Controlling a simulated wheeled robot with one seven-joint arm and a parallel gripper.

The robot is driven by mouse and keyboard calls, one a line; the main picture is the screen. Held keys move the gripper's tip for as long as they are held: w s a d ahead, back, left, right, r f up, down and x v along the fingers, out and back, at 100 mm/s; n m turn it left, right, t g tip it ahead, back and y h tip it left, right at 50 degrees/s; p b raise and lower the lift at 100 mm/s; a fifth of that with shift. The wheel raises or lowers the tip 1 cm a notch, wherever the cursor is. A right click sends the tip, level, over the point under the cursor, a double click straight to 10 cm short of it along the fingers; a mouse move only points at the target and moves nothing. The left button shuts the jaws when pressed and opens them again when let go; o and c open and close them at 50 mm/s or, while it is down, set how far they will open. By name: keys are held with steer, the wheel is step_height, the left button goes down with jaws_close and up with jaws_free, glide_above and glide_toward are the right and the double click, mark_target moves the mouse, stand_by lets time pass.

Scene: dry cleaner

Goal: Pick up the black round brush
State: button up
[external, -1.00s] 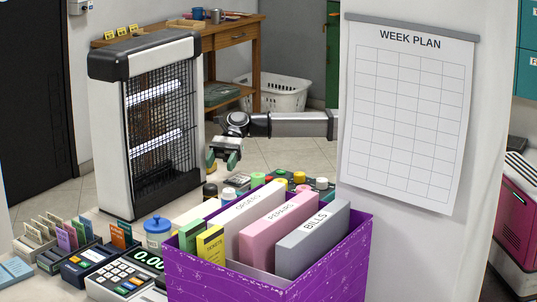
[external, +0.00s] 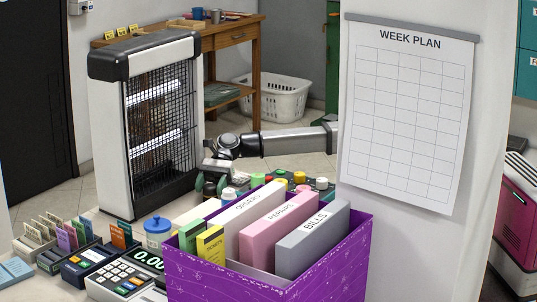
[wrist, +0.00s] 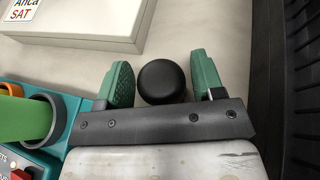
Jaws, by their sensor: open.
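The black round brush (wrist: 162,80) shows in the wrist view as a dark round top. In the external view my gripper (external: 210,186) is low over the counter, between the heater and the purple box. There the brush is mostly hidden and I cannot make it out clearly.
A heater (external: 150,120) with a black grille stands close left of my gripper. A purple box (external: 265,282) of folders is in front.

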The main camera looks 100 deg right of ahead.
mark_target(214, 186)
steer(key=c, duration=0.7)
steer(key=shift+r, duration=0.5)
steer(key=r, duration=0.2)
steer(key=s+a+r, duration=0.1)
steer(key=shift+r, duration=0.4)
steer(key=s+a+r, duration=0.6)
steer(key=a, duration=0.2)
steer(key=shift+s, duration=0.25)
steer(key=shift+r, duration=0.1)
